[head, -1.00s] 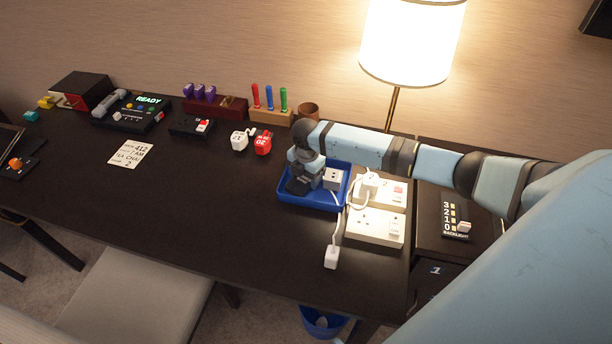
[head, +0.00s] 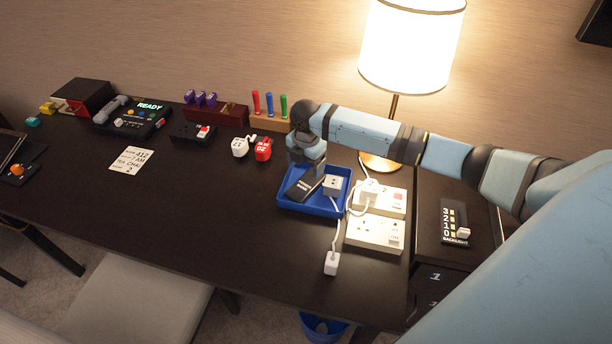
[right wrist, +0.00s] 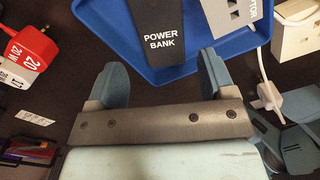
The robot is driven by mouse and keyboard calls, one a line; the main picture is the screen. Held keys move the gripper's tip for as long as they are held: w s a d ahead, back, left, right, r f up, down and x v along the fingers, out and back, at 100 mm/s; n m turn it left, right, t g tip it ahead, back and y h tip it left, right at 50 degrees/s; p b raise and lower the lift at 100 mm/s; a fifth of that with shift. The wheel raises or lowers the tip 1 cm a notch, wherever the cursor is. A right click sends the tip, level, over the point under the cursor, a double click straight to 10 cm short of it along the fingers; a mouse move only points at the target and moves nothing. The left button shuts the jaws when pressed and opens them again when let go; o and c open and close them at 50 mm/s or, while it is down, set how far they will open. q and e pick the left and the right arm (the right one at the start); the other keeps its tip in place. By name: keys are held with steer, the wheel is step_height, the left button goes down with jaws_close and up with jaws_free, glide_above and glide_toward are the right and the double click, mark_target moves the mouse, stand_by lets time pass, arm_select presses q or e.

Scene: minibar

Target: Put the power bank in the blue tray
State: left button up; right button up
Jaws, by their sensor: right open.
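The black power bank (head: 303,187) lies in the blue tray (head: 318,209), tilted toward the tray's left side; its "POWER BANK" lettering shows in the right wrist view (right wrist: 162,32). My right gripper (head: 306,170) is just above the tray's back left part. In the right wrist view my right gripper (right wrist: 160,82) has its two fingers spread wide, with the power bank's near end ahead of and between them, not gripped. A white adapter (head: 332,185) sits in the tray to the right of the power bank. My left gripper is not in view.
White socket blocks (head: 375,232) with cables stand right of the tray. A red plug (head: 263,150) and a white plug (head: 240,147) lie to its back left. A lit lamp (head: 411,48) stands behind. The desk front left of the tray is clear.

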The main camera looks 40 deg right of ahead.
steer(key=shift+r, duration=2.2)
steer(key=shift+r, duration=0.1)
